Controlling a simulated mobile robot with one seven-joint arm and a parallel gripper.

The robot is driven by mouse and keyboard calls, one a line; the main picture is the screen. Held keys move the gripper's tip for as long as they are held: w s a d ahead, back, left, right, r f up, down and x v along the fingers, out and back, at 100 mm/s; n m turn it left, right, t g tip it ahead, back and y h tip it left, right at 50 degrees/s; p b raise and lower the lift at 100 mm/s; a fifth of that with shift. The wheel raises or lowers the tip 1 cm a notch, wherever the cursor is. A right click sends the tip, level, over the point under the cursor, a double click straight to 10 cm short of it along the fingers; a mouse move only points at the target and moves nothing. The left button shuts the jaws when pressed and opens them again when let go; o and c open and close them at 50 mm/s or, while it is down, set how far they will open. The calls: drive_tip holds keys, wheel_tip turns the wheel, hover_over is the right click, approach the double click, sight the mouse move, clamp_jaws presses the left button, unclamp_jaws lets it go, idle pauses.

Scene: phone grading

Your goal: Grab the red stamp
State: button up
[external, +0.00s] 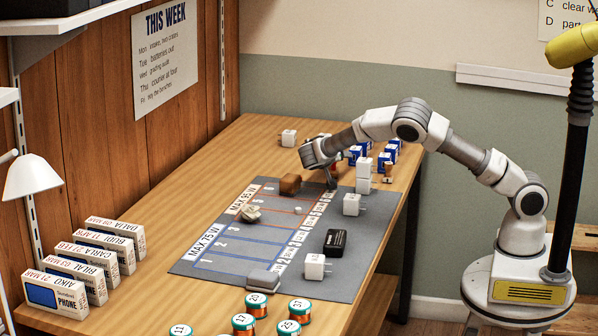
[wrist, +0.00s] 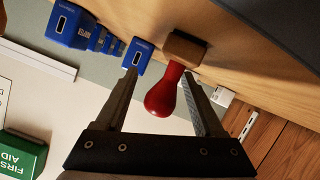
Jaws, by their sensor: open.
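The red stamp (wrist: 166,92) has a rounded red handle and a brown block base (wrist: 184,48). In the wrist view its handle lies between the two fingers of my gripper (wrist: 160,75). The fingers are open, with a visible gap on the left of the handle; the right finger is close to it, and I cannot tell if they touch.
Blue boxes (external: 391,150) stand near my gripper, also in the wrist view (wrist: 138,55). White chargers (external: 351,204), a brown block (external: 290,184) and a black box (external: 335,242) are on or beside the grey mat (external: 350,283). Phone boxes (external: 60,292) and batteries (external: 257,304) are at the near end.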

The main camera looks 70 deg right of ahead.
drive_tip(key=shift+d, duration=0.1)
clamp_jaws()
idle(0.4)
